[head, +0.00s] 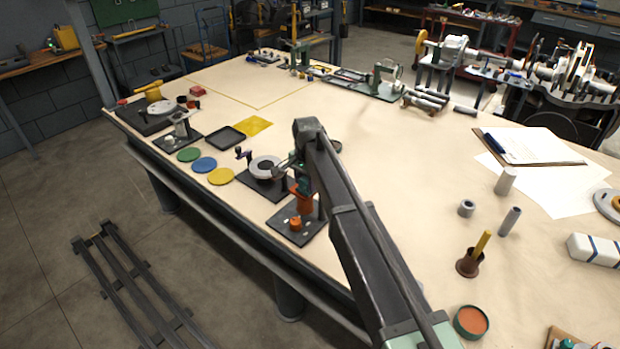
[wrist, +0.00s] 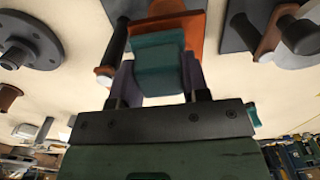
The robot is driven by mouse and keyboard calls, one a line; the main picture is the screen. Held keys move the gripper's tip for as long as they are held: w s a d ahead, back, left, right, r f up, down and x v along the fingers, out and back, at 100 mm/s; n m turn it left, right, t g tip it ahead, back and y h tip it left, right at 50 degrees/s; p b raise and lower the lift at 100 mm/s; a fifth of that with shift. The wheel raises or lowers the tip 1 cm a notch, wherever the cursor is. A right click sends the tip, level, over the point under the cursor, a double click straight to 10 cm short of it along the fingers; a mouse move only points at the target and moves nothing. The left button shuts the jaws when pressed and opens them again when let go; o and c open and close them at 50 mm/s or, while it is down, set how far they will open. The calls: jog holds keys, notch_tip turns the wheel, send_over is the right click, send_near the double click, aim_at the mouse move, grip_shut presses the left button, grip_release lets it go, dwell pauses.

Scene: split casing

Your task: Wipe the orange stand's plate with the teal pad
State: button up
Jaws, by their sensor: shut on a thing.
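My gripper (wrist: 157,80) is shut on the teal pad (wrist: 160,58), which sits between its two purple-grey fingers in the wrist view. The orange stand (wrist: 200,28) is right behind the pad, partly hidden by it. In the head view the orange stand (head: 304,202) rises from a dark base (head: 313,233) near the table's front edge. I cannot tell whether the pad touches the stand's plate.
A dark base with a grey ring (head: 265,166) is just left of the stand. Green, blue and yellow discs (head: 221,176) and a black tray (head: 226,138) are further left. A dark rod (wrist: 113,52) stands close beside the gripper. The table's middle is clear.

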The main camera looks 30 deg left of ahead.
aim_at(294, 192)
jog(key=shift+s+a+f, duration=0.1)
jog(key=shift+s+a, duration=0.1)
jog(key=shift+s, duration=1.5)
jog(key=shift+w+a, duration=0.15)
jog(key=shift+a, duration=0.45)
jog(key=shift+w+a, duration=0.15)
jog(key=shift+a, duration=0.45)
jog(key=shift+w+d, duration=0.2)
jog(key=shift+w, duration=0.65)
jog(key=shift+w+d, duration=0.2)
jog(key=shift+w, duration=0.65)
jog(key=shift+w+d, duration=0.15)
jog(key=shift+w, duration=0.55)
jog(key=shift+w+d, duration=0.1)
jog(key=shift+w, duration=0.8)
jog(key=shift+s+a, duration=0.15)
jog(key=shift+s, duration=1.45)
jog(key=shift+s+a, duration=0.25)
jog(key=shift+s, duration=0.65)
jog(key=shift+s+a, duration=0.2)
jog(key=shift+s, duration=0.7)
jog(key=shift+w, duration=0.1)
